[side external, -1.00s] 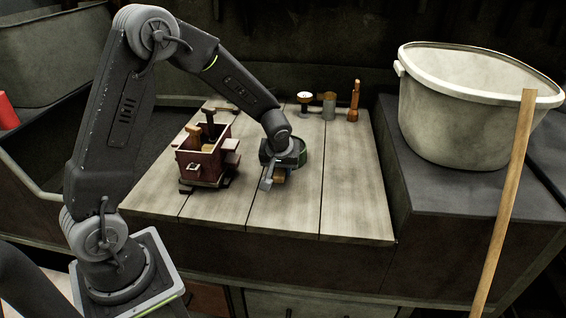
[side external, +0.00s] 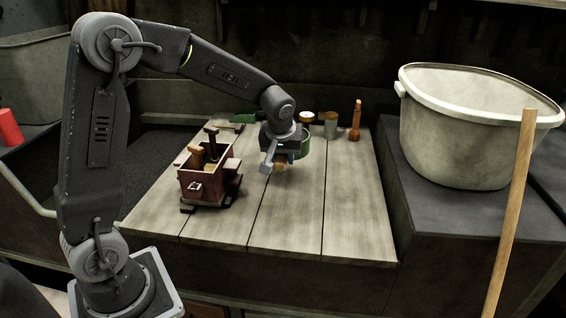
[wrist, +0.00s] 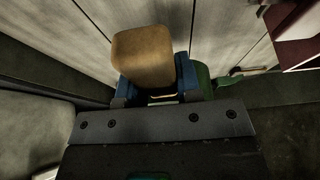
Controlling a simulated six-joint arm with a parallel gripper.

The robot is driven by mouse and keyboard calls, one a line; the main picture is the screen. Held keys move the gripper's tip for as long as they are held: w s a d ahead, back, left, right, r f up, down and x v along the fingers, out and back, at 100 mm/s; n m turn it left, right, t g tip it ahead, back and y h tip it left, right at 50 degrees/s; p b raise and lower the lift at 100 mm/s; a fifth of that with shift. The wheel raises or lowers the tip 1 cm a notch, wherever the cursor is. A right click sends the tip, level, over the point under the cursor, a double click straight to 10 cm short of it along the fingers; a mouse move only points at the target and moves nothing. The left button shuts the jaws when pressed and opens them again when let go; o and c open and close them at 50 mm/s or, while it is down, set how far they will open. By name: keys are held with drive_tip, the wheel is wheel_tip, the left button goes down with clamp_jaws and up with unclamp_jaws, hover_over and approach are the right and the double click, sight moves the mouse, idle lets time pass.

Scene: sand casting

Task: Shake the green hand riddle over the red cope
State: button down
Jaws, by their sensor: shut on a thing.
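The green hand riddle (side external: 304,145) is in my gripper, above the boards in the side view. Its tan wooden handle (wrist: 145,57) sits between the blue fingertips in the wrist view. My gripper (side external: 279,158) is shut on it. Part of the green rim (wrist: 204,79) shows beside the fingers; most of the riddle is hidden by the gripper. The red cope (side external: 202,189), an open box with wooden side lugs, stands on the boards left of the riddle. The riddle is not over it. A red part of the cope (wrist: 296,22) shows at the wrist view's upper right.
Tools with wooden and dark handles (side external: 205,150) stick up from the cope. A green tool (side external: 243,118) lies behind it. Several small tools (side external: 331,124) stand at the back. A pale tub (side external: 465,140) and a leaning wooden pole (side external: 511,205) are right. The front boards (side external: 285,220) are clear.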

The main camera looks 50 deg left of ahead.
drive_tip(key=shift+r, duration=0.1)
drive_tip(key=c, duration=1.4)
unclamp_jaws()
clamp_jaws()
wheel_tip(320, 180, up, 19)
drive_tip(key=s+a+n+g+y, duration=0.1)
drive_tip(key=s+a+n, duration=0.2)
drive_tip(key=s, duration=0.6)
drive_tip(key=s+a+n+y, duration=0.1)
drive_tip(key=s+a+n, duration=0.1)
drive_tip(key=s, duration=0.7)
wheel_tip(320, 180, down, 10)
